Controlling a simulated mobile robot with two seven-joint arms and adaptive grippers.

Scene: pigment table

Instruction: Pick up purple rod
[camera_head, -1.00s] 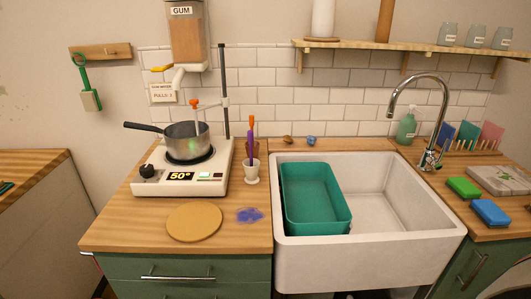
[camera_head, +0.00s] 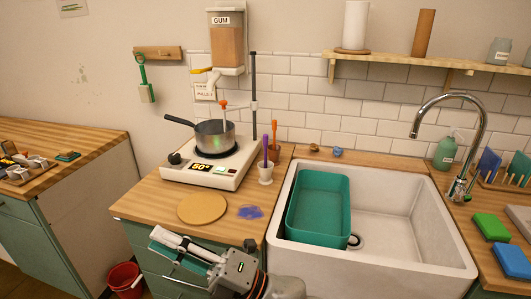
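The purple rod (camera_head: 265,147) stands nearly upright in a small white cup (camera_head: 266,174) on the wooden counter, right of the hot plate. Its lower end is hidden inside the cup. My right gripper (camera_head: 160,242) is low in front of the counter and points left, below and left of the cup and well apart from it. Pale and teal parts show at its finger end; I cannot tell whether the fingers are open or shut, or hold anything. My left gripper is not in view.
An orange-topped rod in a brown cup (camera_head: 276,142) stands close behind the white cup. A hot plate (camera_head: 190,172) with a pot (camera_head: 214,138) is left; the sink (camera_head: 400,252) with a teal tub (camera_head: 325,238) is right. A round board (camera_head: 202,208) lies in front.

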